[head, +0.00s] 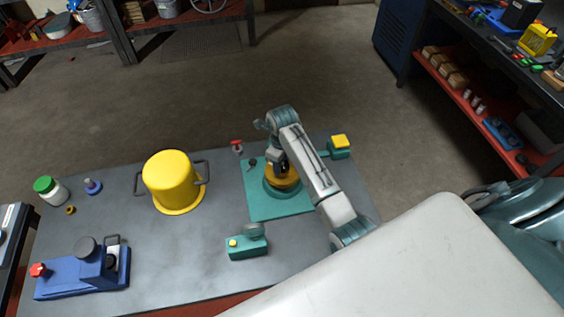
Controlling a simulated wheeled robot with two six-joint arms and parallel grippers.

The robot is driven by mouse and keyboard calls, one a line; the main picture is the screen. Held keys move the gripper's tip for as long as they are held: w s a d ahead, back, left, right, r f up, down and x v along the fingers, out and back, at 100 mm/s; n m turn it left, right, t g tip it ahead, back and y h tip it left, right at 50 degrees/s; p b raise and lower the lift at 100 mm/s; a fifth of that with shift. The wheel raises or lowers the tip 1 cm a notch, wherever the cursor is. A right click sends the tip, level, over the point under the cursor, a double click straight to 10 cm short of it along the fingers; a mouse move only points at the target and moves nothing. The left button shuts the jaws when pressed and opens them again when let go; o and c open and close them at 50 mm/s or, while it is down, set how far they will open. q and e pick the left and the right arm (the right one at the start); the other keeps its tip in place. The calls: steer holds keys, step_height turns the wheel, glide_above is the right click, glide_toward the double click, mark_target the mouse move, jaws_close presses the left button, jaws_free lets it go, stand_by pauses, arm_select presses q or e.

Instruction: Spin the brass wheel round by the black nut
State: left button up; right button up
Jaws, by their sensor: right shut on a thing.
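The brass wheel (288,184) sits on a round teal base on a teal plate (262,208), right of the table's middle. My right gripper (281,168) reaches down over the wheel and is shut on a dark thing at the wheel, which looks like the black nut; my arm hides most of it. My right arm covers the right part of the wheel and plate. My left gripper is not in view.
A yellow pot (168,181) with two handles stands left of the plate. A teal box with a yellow button (247,243) is in front; another teal block (339,146) is behind right. A blue device (84,272) lies front left. A small red-topped part (237,146) stands behind the plate.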

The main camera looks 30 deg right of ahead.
steer(key=o, duration=1)
steer(key=n, duration=1.5)
steer(key=shift+s, duration=0.1)
